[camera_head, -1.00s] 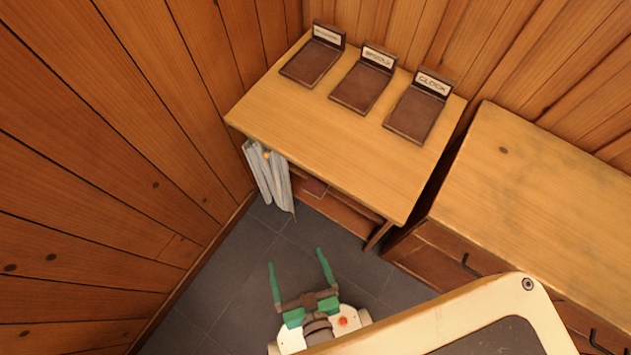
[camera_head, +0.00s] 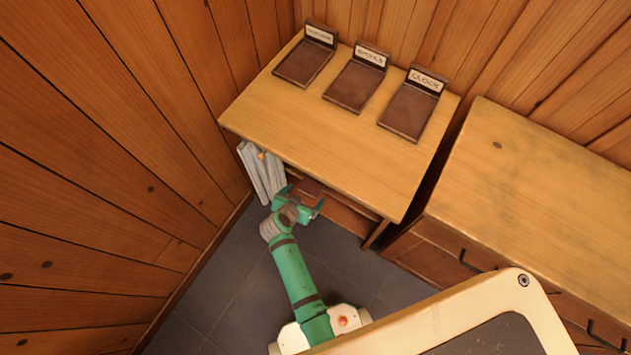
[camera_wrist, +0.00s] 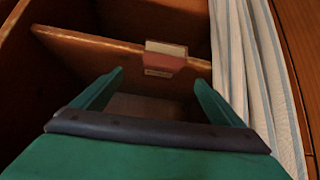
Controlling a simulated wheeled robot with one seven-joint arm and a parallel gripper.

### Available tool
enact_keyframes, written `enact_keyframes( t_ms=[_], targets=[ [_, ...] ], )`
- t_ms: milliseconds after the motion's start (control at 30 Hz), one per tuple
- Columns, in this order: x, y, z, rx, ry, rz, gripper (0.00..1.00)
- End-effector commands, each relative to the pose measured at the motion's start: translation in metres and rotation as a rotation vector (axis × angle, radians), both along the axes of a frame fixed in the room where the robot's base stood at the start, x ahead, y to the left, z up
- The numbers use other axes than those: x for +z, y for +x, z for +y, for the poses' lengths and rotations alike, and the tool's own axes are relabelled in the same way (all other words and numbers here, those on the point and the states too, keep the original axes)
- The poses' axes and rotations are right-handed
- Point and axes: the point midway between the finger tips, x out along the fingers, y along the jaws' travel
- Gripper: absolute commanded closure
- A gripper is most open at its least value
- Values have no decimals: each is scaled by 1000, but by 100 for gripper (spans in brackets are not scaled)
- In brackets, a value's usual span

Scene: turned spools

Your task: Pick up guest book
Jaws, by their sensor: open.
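A small dark red book (camera_wrist: 165,60), which looks like the guest book, is at the edge of a wooden shelf board inside the open front of the table. It has a pale band along one side. In the head view the book (camera_head: 306,184) shows only partly, beneath the tabletop and behind my gripper. My gripper (camera_head: 303,196) is open at the table's open front, beside the curtain. In the wrist view its two green fingers (camera_wrist: 159,80) are spread, with the book beyond and between their tips. No contact is visible, and nothing is held.
A striped pale curtain (camera_head: 262,172) hangs close beside my gripper and also shows in the wrist view (camera_wrist: 250,70). The wooden table (camera_head: 340,140) overhangs the shelf and carries three labelled dark stands. A drawer cabinet (camera_head: 540,190) stands at right. A plank wall is left.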

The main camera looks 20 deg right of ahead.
Motion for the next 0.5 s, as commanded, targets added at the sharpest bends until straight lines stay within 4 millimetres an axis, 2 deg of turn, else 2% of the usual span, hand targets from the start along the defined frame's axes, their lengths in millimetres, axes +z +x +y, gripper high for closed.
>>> enact_keyframes(
  t_ms=[33, 233, 500],
  targets=[
    [2, 9, -1, -25, -2, -1, 8],
    [0, 21, -10, -81, -7, 2, 8],
    [-27, 38, -30, -85, -7, 3, 8]
  ],
)
